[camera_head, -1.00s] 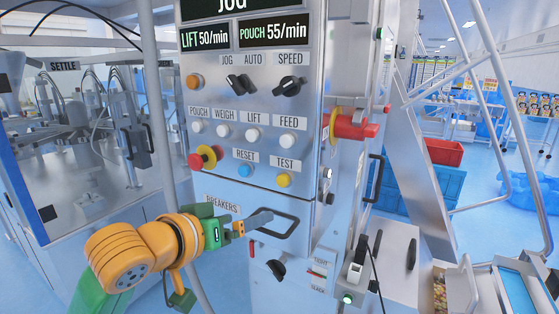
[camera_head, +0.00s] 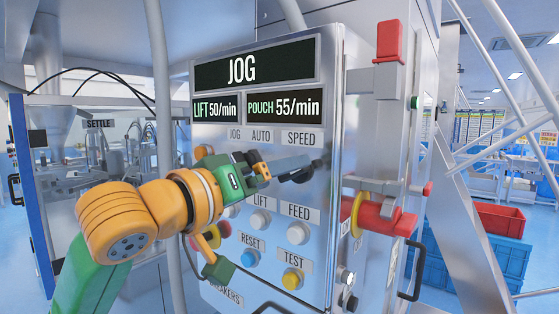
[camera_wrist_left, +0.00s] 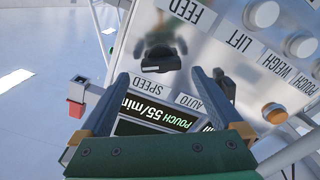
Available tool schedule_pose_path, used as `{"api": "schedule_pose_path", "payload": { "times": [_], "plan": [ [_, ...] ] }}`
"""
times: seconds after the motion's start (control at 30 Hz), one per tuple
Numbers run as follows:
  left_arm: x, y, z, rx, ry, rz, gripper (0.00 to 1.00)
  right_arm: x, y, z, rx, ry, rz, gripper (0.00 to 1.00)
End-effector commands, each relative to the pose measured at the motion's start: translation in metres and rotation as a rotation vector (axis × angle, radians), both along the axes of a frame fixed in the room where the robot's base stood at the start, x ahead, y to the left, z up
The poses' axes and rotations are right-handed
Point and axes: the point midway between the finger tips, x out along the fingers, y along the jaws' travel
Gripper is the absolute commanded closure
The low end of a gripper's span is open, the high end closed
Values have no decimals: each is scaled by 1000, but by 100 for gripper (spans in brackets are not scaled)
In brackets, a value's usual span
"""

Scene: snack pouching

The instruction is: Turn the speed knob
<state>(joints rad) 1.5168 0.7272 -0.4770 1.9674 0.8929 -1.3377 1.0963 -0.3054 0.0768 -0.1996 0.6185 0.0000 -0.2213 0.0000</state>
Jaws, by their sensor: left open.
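The black speed knob (camera_wrist_left: 162,60) shows in the left wrist view, on the metal panel by the SPEED label (camera_wrist_left: 139,89). In the head view the knob (camera_head: 303,174) is partly covered by my gripper, below the SPEED label (camera_head: 301,139). My left gripper (camera_wrist_left: 160,80) is open and empty. Its two fingers lie on either side of the knob's place in the wrist view, with the knob a little beyond the tips. In the head view the gripper (camera_head: 285,169) comes from the left, close to the panel. I cannot tell if it touches the knob. My right gripper is not in view.
Push buttons fill the panel below, among them FEED (camera_head: 299,233), a blue RESET button (camera_head: 250,258) and a yellow TEST button (camera_head: 292,279). A red-handled switch (camera_head: 381,215) juts from the cabinet's right side. Displays read JOG (camera_head: 241,70), LIFT 50/min and POUCH 55/min.

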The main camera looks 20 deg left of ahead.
Motion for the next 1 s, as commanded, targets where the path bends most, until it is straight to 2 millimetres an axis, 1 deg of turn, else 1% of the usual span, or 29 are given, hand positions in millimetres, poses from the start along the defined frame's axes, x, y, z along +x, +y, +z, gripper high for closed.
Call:
{"api": "schedule_pose_path", "payload": {
  "times": [0.03, 0.1, 0.27, 0.3, 0.37, 0.4, 0.47, 0.5, 0.57, 0.6, 0.63, 0.83, 1.0],
  "plan": [
    [4, -1, 2, 1, 3, 1, 0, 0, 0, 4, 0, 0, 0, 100],
    [7, -3, 0, 2, 2, 0, 0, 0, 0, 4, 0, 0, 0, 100],
    [7, -3, -1, 1, 1, 0, 0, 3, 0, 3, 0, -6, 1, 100],
    [7, -3, -1, 1, 0, 1, 3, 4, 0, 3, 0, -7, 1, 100],
    [7, -3, -1, 1, 0, 1, 19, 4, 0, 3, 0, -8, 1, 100],
    [7, -3, -1, 1, 0, 1, 30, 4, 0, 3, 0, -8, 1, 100],
    [7, -3, -1, 1, 0, 1, 46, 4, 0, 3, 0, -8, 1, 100],
    [7, -2, -1, 1, 0, 1, 57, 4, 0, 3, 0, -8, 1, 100],
    [7, -2, -1, 1, 0, 1, 73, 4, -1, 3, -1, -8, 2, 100],
    [7, -2, -1, 1, 0, 1, 84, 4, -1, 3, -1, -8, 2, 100],
    [7, -2, -1, 1, 0, 1, 86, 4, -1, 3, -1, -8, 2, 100],
    [7, -2, -1, 22, -7, 1, 86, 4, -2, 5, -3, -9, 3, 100],
    [7, -3, 1, 96, -37, 2, 86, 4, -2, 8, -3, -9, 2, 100]
  ]
}}
